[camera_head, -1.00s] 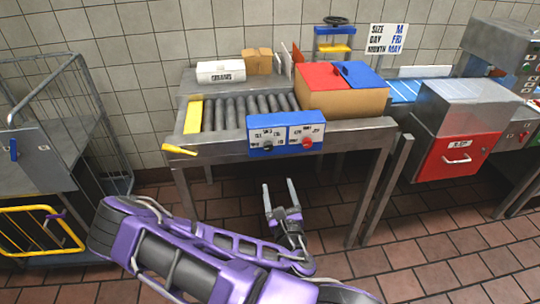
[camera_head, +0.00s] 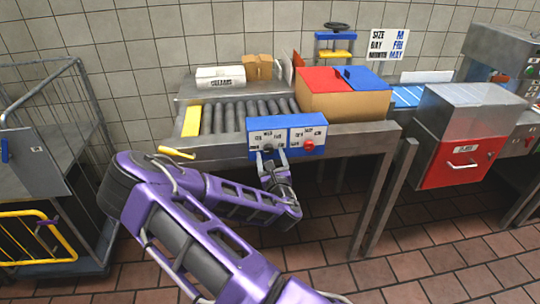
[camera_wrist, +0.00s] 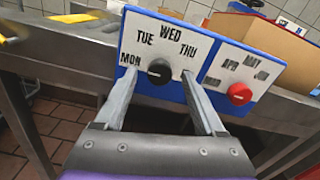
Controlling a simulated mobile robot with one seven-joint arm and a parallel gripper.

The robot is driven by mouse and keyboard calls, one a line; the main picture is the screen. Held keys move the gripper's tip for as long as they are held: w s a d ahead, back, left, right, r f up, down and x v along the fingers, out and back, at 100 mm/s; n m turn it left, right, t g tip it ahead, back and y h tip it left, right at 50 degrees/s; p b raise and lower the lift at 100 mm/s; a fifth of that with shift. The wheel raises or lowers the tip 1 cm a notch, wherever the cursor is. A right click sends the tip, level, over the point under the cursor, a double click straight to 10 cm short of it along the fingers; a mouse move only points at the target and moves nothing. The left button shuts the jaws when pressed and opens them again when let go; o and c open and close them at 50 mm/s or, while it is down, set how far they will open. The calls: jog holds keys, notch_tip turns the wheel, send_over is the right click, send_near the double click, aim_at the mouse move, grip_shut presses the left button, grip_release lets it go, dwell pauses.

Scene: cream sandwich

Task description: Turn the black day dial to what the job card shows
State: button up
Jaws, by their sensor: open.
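The black day dial (camera_wrist: 159,71) sits on the left white panel of a blue control box (camera_head: 288,122). MON, TUE, WED and THU are readable around it; any label at lower right is hidden by my right finger. I cannot make out where the dial points. My gripper (camera_head: 270,156) is open, with one finger on each side of the dial; in the wrist view I cannot tell whether they touch it. The job card (camera_head: 389,45) on the wall reads SIZE M, DAY FRI, MONTH MAY.
A red month dial (camera_wrist: 240,94) with month labels is just right of the black one. The box is on the front of a roller conveyor (camera_head: 240,113). A carton with red and blue flaps (camera_head: 343,104) stands above it. A yellow-tipped handle (camera_head: 177,153) sticks out at left.

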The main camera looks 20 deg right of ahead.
jog(key=shift+w+d, duration=0.1)
jog(key=shift+w, duration=0.3)
jog(key=shift+c, duration=0.4)
grip_shut()
